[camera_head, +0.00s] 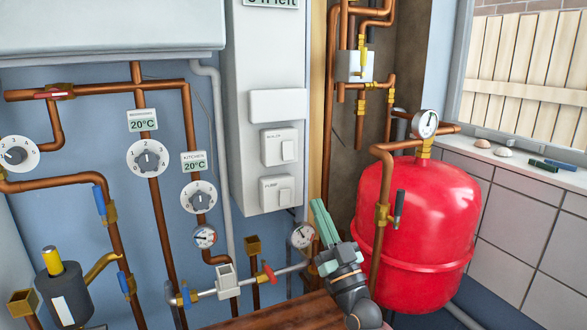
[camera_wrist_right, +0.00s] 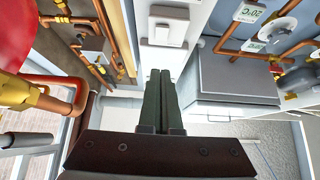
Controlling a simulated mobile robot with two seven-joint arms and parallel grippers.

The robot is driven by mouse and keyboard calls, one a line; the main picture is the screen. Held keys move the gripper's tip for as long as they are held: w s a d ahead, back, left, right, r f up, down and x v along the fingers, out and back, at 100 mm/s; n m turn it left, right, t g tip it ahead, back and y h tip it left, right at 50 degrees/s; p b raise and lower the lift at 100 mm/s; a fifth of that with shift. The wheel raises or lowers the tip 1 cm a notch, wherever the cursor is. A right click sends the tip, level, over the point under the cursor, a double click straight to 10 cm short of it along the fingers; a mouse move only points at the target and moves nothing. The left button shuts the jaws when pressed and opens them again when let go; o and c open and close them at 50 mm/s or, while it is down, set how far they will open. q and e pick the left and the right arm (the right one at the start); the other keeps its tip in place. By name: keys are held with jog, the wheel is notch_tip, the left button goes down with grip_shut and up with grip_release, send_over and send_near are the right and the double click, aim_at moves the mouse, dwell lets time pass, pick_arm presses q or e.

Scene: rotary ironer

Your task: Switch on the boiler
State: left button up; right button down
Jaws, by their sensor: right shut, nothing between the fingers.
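The boiler switch (camera_head: 279,147) is a white rocker plate on the grey-white cabinet (camera_head: 262,50) in the head view. A similar switch marked pump (camera_head: 277,192) sits just below it. I cannot tell from the rocker whether the boiler is on. My right gripper (camera_head: 320,212) is shut and empty, its green fingers pointing up. It appears below and right of both switches, apart from them. In the right wrist view its closed fingers (camera_wrist_right: 164,75) point toward a white switch (camera_wrist_right: 168,28); I cannot tell which one it is. My left gripper is not in view.
A red tank (camera_head: 415,220) with a gauge stands to the right of my right gripper. Copper pipes, dials (camera_head: 148,158) and valves cover the wall at left. A pressure gauge (camera_head: 302,235) is close to the gripper's left. A brown wooden surface (camera_head: 290,312) lies below.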

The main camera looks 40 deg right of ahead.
jog(key=p, duration=0.2)
send_near(289, 153)
notch_tip(289, 153, up, 4)
jog(key=shift+w+d+f, duration=0.1)
jog(key=shift+w+d, duration=0.15)
jog(key=shift+w, duration=0.45)
jog(key=shift+w+d+f, duration=0.1)
jog(key=shift+w+d, duration=0.15)
jog(key=shift+w, duration=0.45)
jog(key=shift+w+d, duration=0.25)
jog(key=shift+w, duration=0.45)
